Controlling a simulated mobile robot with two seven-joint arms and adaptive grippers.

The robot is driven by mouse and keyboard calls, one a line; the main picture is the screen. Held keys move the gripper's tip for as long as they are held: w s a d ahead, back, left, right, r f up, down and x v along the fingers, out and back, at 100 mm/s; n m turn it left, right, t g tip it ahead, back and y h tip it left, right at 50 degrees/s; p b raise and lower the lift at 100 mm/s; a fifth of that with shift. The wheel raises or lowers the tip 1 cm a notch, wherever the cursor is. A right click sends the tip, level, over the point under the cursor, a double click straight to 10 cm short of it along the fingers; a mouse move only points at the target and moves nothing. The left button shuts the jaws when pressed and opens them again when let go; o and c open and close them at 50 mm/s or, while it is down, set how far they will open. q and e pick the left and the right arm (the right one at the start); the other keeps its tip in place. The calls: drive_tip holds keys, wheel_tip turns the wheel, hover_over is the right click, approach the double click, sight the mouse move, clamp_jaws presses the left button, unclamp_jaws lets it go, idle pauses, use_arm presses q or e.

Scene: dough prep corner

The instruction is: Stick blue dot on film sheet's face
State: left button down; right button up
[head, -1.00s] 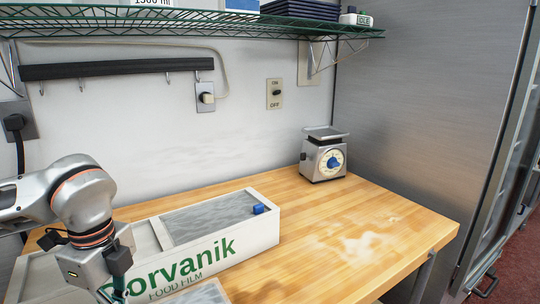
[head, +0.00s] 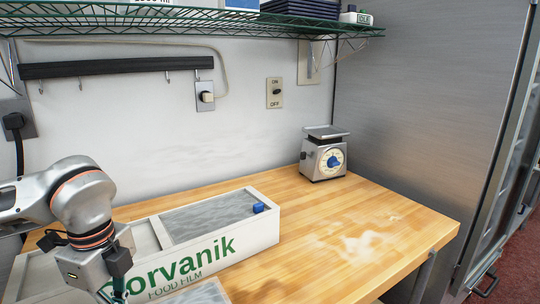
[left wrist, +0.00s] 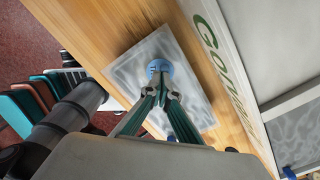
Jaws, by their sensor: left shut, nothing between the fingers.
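The film sheet (left wrist: 128,76) is a pale grey, swirly translucent rectangle. It lies flat on the wooden table in front of the long box, and a corner of it shows at the bottom of the head view (head: 210,293). The blue dot (left wrist: 158,66) is a round light-blue disc over the sheet's face, just beyond my left fingertips. I cannot tell whether the fingertips touch it. My left gripper (left wrist: 160,88) is shut and empty, pointing down at the dot; the head view shows it at the lower left (head: 116,296). My right gripper is not in view.
The white food film box (head: 262,236) stands right behind the sheet, with a blue piece (head: 258,208) on its rim. A dial scale (head: 324,154) stands at the back right. The wooden table (head: 310,270) is clear on the right, with pale smears. A wire shelf (head: 200,22) hangs above.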

use_arm(q)
drive_tip(key=shift+r+p, duration=0.9)
drive_tip(key=shift+r, duration=0.6)
wheel_tip(320, 180, up, 4)
drive_tip(key=shift+p, duration=1.1)
